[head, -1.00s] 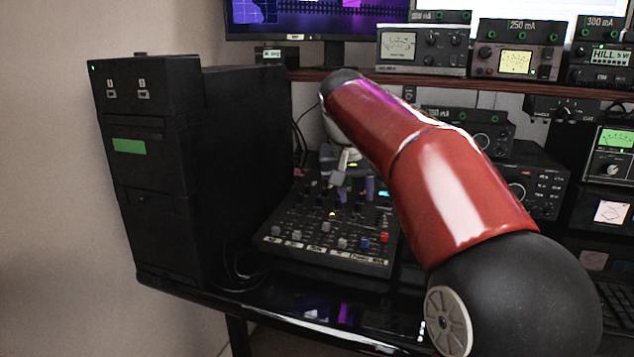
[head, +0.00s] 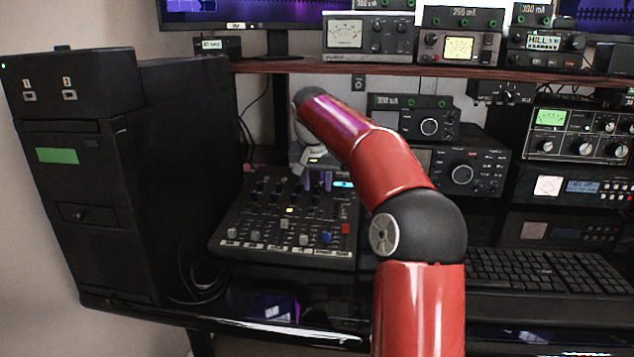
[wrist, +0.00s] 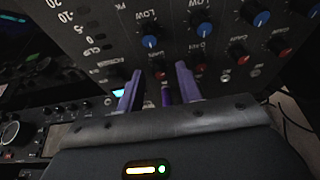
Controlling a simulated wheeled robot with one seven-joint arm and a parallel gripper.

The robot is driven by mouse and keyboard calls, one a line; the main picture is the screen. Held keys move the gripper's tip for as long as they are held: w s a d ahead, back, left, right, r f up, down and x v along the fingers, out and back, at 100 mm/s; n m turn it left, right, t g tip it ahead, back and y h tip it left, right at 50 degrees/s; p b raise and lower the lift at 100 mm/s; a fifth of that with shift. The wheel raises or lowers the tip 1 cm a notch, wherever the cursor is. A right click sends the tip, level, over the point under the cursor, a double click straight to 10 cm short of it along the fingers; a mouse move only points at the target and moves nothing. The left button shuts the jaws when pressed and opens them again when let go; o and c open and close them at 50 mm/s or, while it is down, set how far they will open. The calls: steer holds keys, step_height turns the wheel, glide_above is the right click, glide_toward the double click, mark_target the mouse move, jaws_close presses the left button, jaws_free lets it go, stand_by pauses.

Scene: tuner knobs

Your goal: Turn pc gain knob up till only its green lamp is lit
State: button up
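The black mixer panel (head: 262,232) stands on the desk, with rows of small knobs. In the wrist view its panel (wrist: 220,25) fills the top, with blue knobs and red-capped knobs labelled GAIN. My gripper (wrist: 159,92) has two purple fingers that stand apart, pointing at the panel. A slim purple piece (wrist: 166,96) shows between them, apparently not touched by either. I cannot tell which knob it is, as its label is hidden. In the head view my gripper (head: 315,182) is over the mixer's far edge. One yellow lamp (head: 290,210) is lit there; I see no lit green lamp on the mixer.
A black computer tower (head: 150,150) stands left of the mixer. Radio units (head: 462,172) and a keyboard (head: 540,275) are to the right. A wooden shelf (head: 440,70) with meters runs above. My red arm covers the area right of the mixer.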

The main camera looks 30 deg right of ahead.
steer(key=shift+f, duration=0.1)
jaws_close()
stand_by(0.4)
steer(key=m, duration=0.3)
steer(key=shift+w+a+m+g+h, duration=0.15)
steer(key=shift+m+g+h, duration=0.15)
steer(key=shift+m+h, duration=0.1)
steer(key=m+g, duration=0.1)
steer(key=m, duration=0.4)
steer(key=shift+h, duration=0.3)
jaws_free()
